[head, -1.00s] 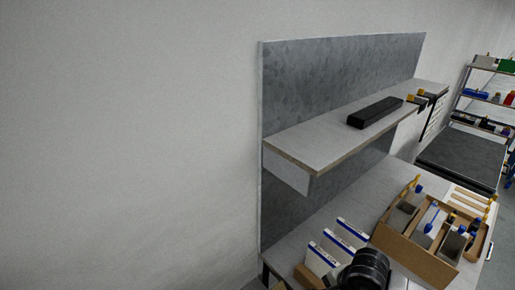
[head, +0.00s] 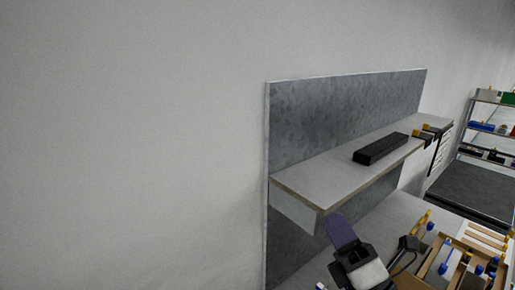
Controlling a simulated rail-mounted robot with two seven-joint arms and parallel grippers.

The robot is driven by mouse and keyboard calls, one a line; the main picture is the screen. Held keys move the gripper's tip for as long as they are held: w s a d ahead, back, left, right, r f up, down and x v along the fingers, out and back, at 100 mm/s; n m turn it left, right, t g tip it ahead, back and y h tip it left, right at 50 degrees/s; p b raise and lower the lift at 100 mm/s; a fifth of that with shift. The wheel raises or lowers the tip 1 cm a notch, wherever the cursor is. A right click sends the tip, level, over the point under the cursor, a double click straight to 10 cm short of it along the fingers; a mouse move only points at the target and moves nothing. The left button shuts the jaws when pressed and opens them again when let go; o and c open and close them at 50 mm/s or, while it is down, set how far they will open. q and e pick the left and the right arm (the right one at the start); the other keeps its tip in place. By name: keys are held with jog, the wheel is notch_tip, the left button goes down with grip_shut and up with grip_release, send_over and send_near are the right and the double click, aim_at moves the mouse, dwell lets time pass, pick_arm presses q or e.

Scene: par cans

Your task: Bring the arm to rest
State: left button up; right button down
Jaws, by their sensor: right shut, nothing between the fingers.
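My right gripper (head: 341,234) is at the bottom centre-right of the head view, in front of and below the shelf's near end. Its purple-grey fingers point up and are shut with nothing between them. Its dark body and a pale part lie below. My left gripper is not in view.
A pale shelf (head: 322,186) juts from a grey back panel (head: 340,118) and carries a black bar (head: 380,148). A cardboard box (head: 428,268) with blue- and yellow-ended items stands on the bench (head: 395,218) at the lower right. The pale wall on the left is clear.

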jog(key=d+r+m+t+h+p, duration=0.15)
jog(key=d+m+h, duration=0.55)
jog(key=m+h, duration=0.95)
notch_tip(320, 180, down, 6)
jog(key=s+d+m+g+p, duration=0.1)
jog(key=d+m+g+p, duration=0.1)
jog(key=m+g+p, duration=0.35)
jog(key=s+f+m+g+y+p, duration=0.1)
jog(key=s+f+g+p, duration=0.3)
jog(key=s, duration=0.6)
jog(key=s+f+m+g+y+p, duration=0.1)
jog(key=s+f+m+g+p, duration=0.2)
jog(key=s+f+g+p, duration=0.2)
jog(key=s+a+f+m+g+y+p, duration=0.1)
jog(key=s+f+m+g+p, duration=0.2)
jog(key=s+f+p, duration=0.4)
jog(key=s+f+g, duration=0.1)
jog(key=s+f, duration=0.1)
jog(key=s, duration=0.7)
jog(key=shift+s+g, duration=0.25)
jog(key=shift+g, duration=0.15)
jog(key=shift+a, duration=0.1)
